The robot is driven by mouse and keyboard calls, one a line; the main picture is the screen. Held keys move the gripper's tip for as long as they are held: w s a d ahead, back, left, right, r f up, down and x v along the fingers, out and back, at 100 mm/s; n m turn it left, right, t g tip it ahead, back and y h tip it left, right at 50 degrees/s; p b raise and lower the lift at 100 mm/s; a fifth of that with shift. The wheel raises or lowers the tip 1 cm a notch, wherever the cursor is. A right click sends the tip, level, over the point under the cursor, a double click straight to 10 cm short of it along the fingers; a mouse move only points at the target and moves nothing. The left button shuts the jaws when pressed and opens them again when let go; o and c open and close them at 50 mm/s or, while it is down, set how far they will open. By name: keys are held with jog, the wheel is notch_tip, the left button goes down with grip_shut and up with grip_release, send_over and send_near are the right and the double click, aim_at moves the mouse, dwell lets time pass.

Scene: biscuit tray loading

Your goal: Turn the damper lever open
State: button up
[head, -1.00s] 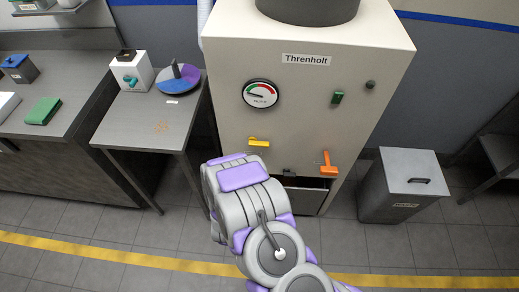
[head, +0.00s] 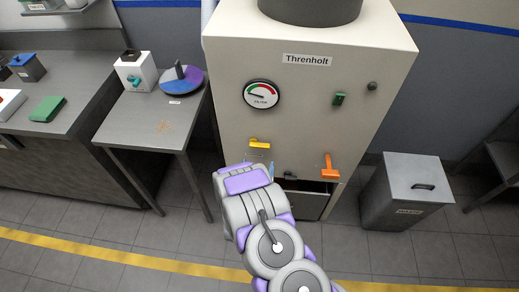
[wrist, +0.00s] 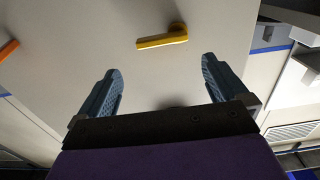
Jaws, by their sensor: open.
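A yellow lever (head: 260,143) sits on the front of the pale cabinet marked Threnholt (head: 235,110), lying roughly level. An orange lever (head: 329,168) is lower and to the right, its handle pointing up. I cannot tell from any label which is the damper lever. In the wrist view the yellow lever (wrist: 163,40) is just beyond the fingertips, near the middle of the gap, and the orange lever (wrist: 8,50) is at the left edge. My gripper (wrist: 160,66) is open and empty, its two blue fingers apart. In the head view my arm mostly hides it.
A dial gauge (head: 261,94), a green switch (head: 339,99) and a dark knob (head: 372,86) are on the cabinet front above the levers. A dark open slot (head: 305,185) is below. A grey lidded bin (head: 408,205) stands right, a side table (head: 150,125) left.

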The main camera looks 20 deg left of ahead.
aim_at(259, 147)
jog(key=x, duration=0.5)
jog(key=b+x, duration=0.1)
jog(key=x, duration=0.1)
jog(key=shift+w+a+f, duration=0.1)
jog(key=shift+w+a, duration=0.2)
jog(key=shift+a, duration=0.15)
jog(key=shift+w, duration=0.7)
jog(key=shift+a, duration=0.1)
jog(key=c, duration=1.2)
